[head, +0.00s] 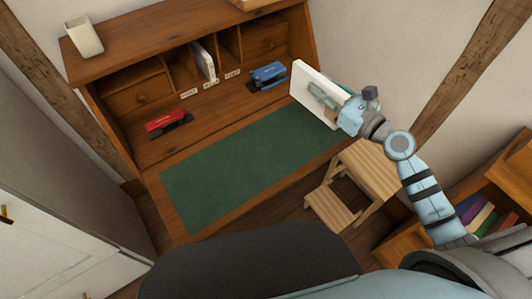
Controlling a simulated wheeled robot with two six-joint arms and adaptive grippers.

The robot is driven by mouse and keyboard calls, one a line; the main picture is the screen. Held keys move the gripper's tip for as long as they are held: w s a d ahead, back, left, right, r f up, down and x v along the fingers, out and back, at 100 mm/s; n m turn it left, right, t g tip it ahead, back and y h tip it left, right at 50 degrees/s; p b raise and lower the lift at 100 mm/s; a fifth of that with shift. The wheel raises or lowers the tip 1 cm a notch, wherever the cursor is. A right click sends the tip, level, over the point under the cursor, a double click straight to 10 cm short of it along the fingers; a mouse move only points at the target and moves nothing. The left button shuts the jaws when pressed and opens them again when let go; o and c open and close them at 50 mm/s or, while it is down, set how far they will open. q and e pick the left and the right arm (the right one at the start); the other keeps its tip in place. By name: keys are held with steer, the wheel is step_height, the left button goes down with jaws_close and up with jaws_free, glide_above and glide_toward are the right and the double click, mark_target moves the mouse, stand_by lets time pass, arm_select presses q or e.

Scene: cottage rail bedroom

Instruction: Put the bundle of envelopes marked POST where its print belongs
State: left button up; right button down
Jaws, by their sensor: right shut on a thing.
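My right gripper (325,98) is shut on a white, flat bundle of envelopes (304,83), held above the right end of the desk's green mat. No print can be read on the face I see. The desk (145,158) has a row of pigeonholes at its back, with small white labels (189,94) along their lower edge; the lettering is too small to read surely. One pigeonhole holds upright pale papers (203,63). My left gripper is not in view.
A red stapler (166,122) and a blue hole punch (268,75) stand before the pigeonholes. The green mat (235,170) is clear. A white cup (84,36) stands on the desk's top. A wooden step stool (372,168) and a bookshelf (505,180) are at the right.

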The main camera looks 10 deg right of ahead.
steer(key=shift+m+t+h, duration=0.3)
steer(key=shift+m+h, duration=0.1)
steer(key=shift+h, duration=0.3)
steer(key=w+f+b, duration=0.1)
steer(key=f+b, duration=0.4)
steer(key=f, duration=0.2)
steer(key=w+f+b, duration=0.1)
steer(key=f+b, duration=0.4)
steer(key=f, duration=0.2)
steer(key=w+f+b, duration=0.1)
steer(key=f+b, duration=0.3)
steer(key=f, duration=0.3)
steer(key=shift+d+f+b, duration=0.3)
steer(key=shift+b, duration=0.1)
steer(key=shift+r, duration=0.15)
steer(key=c, duration=1.9)
jaws_free()
steer(key=shift+f, duration=0.2)
steer(key=shift+c, duration=0.2)
steer(key=o, duration=0.5)
steer(key=shift+r, duration=0.1)
steer(key=shift+c, duration=0.2)
steer(key=shift+s+r, duration=0.1)
